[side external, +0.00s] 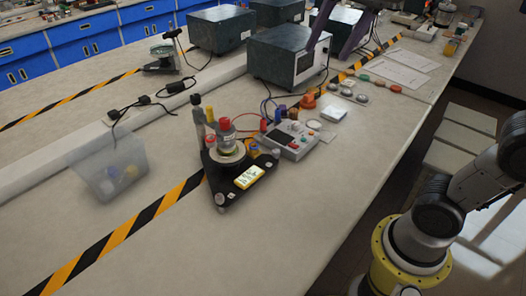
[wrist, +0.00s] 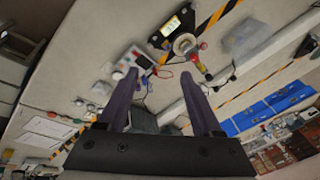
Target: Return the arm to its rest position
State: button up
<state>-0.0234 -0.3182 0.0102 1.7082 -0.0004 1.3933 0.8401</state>
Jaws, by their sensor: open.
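My gripper (wrist: 158,75) shows in the wrist view with its two dark purple fingers spread well apart and nothing between them. In the side view its purple fingers (side external: 326,50) hang at the top edge, in front of a grey instrument box. Most of the gripper body is cut off there. My arm's yellow-ringed joint and grey links (side external: 420,240) stand at the right edge of the side view, beside the bench. The links between there and the gripper are out of the side view.
On the pale bench (side external: 330,235) stand a black triangular apparatus (side external: 225,190), a meter box (side external: 290,138), a clear bin (side external: 110,168) and a grey instrument box (side external: 272,60). Loose cables lie around. Papers (side external: 395,72) and small discs lie farther back. The bench front is clear.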

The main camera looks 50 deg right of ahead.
jog(key=s+f+n+t, duration=0.1)
jog(key=s+f+n, duration=0.8)
jog(key=f, duration=0.7)
jog(key=shift+s+d+t, duration=0.3)
jog(key=shift+s, duration=0.5)
